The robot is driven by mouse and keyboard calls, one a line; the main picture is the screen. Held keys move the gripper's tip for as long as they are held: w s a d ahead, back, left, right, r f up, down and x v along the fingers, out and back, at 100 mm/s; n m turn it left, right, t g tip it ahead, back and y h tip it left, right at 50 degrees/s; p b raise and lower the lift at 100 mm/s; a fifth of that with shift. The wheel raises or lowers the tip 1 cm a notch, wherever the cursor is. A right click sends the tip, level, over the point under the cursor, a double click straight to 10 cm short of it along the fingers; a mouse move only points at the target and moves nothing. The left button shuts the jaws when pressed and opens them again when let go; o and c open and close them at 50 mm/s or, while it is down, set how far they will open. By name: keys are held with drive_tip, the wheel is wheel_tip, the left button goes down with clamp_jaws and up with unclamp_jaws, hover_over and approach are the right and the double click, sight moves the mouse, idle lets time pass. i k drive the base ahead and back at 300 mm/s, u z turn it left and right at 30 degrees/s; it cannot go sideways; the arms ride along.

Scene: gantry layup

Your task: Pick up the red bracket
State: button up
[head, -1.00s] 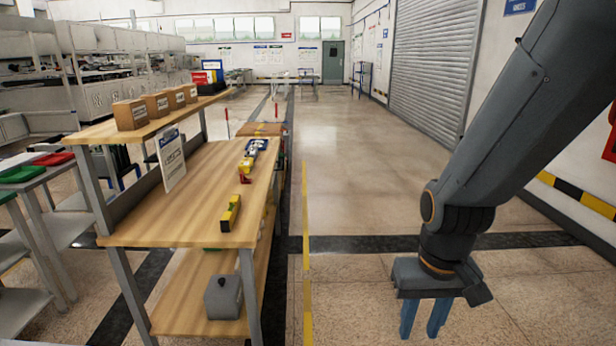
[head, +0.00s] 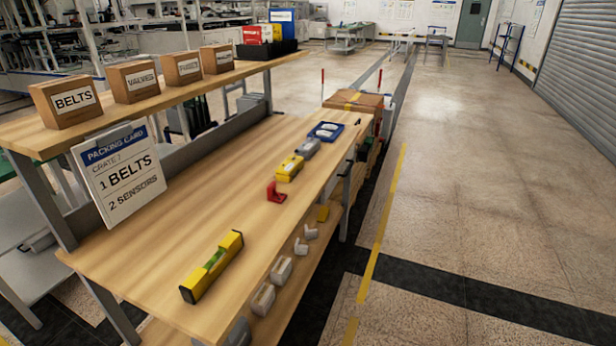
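The red bracket (head: 276,192) is a small L-shaped piece on the wooden workbench (head: 190,215), near its right edge and about midway along it. My gripper and arm are out of this view, so the gripper's state does not show.
A yellow spirit level (head: 212,266) lies nearer on the bench. A blue tray (head: 326,131) is at the far end. A packing card (head: 119,175) leans below the upper shelf, which holds labelled boxes (head: 134,82). Open floor (head: 480,200) lies to the right.

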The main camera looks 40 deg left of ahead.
sight(273, 196)
drive_tip(key=u, duration=0.55)
drive_tip(key=i, duration=1.45)
drive_tip(key=u, duration=1.2)
drive_tip(key=i, duration=0.45)
drive_tip(key=u, duration=0.3)
